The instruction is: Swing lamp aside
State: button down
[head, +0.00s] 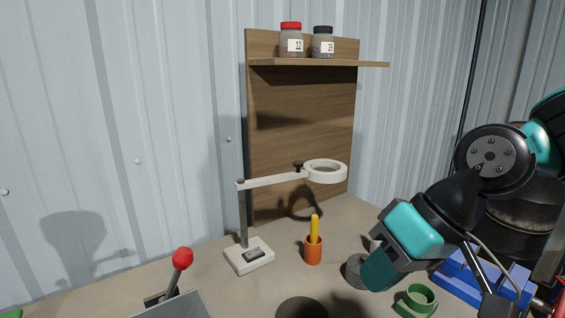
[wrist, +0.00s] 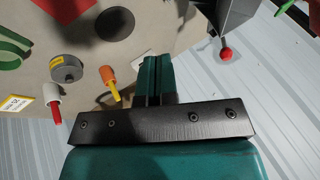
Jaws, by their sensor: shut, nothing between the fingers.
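The lamp has a white ring head (head: 342,178) on a pale horizontal arm (head: 272,181), with a dark knob near the ring. The arm joins a grey upright post (head: 243,215) on a white base (head: 240,264). The ring points right, in front of the wooden board. My gripper (head: 376,277) is low at the right, apart from the lamp, with its teal fingers shut and empty. In the wrist view the shut fingers (wrist: 156,65) point over the bench, and a white patch beside them may be the lamp base; the ring is not visible there.
An orange cup with a yellow handle (head: 313,250) stands between lamp and gripper. A grey disc (head: 354,268), green cup (head: 416,301) and blue bin (head: 508,284) are near the gripper. A red-knobbed lever (head: 182,258) stands left. Two jars sit on the shelf (head: 350,64).

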jog(key=s+d+n+g+h, duration=0.1)
jog(key=s+d+n+h, duration=0.1)
jog(key=s, duration=0.6)
jog(key=shift+s+d+f, duration=0.3)
jog(key=shift+d+f, duration=0.15)
jog(key=shift+d, duration=0.05)
dwell(1.4)
